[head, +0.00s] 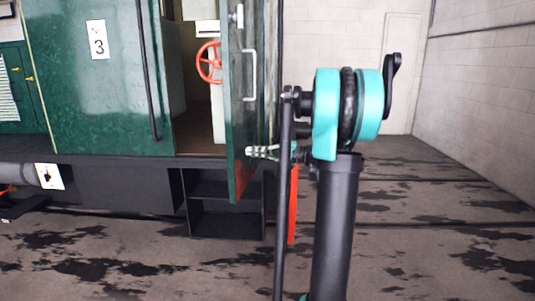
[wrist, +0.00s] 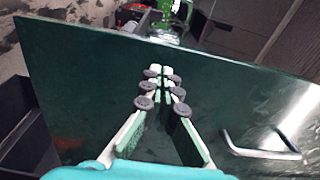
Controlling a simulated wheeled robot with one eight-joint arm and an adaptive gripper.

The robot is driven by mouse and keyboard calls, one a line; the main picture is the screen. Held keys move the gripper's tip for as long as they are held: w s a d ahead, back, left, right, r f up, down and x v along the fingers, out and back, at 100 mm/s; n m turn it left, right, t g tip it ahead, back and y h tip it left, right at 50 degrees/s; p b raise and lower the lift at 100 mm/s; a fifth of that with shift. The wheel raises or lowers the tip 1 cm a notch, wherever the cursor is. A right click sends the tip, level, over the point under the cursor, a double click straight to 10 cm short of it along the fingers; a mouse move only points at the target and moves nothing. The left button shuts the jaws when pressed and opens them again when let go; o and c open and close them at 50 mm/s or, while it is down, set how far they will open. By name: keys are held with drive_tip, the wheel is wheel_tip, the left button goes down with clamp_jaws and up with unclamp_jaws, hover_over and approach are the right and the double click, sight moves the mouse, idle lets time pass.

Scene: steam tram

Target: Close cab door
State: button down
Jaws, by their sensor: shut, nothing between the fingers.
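The green cab door (head: 240,110) stands open, swung out from the doorway (head: 197,90) of the green tram. Its free edge points toward me in the head view, and the doorway is to its left. A metal handle (head: 250,75) is on the door face on my arm's side. In the wrist view the door (wrist: 80,100) fills most of the picture, with the handle (wrist: 260,153) at lower right. My gripper (head: 250,150) is shut and empty, at the door's face below the handle. Its fingertips (wrist: 160,80) lie over the door in the wrist view; I cannot tell whether they touch.
Dark steps (head: 226,205) hang below the doorway. A red wheel (head: 208,62) shows inside the cab. A vertical dark handrail (head: 147,70) is left of the doorway. The stained floor (head: 430,220) at right is open up to the pale wall (head: 480,110).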

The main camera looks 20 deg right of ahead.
sight(236, 150)
drive_tip(key=shift+x, duration=1.8)
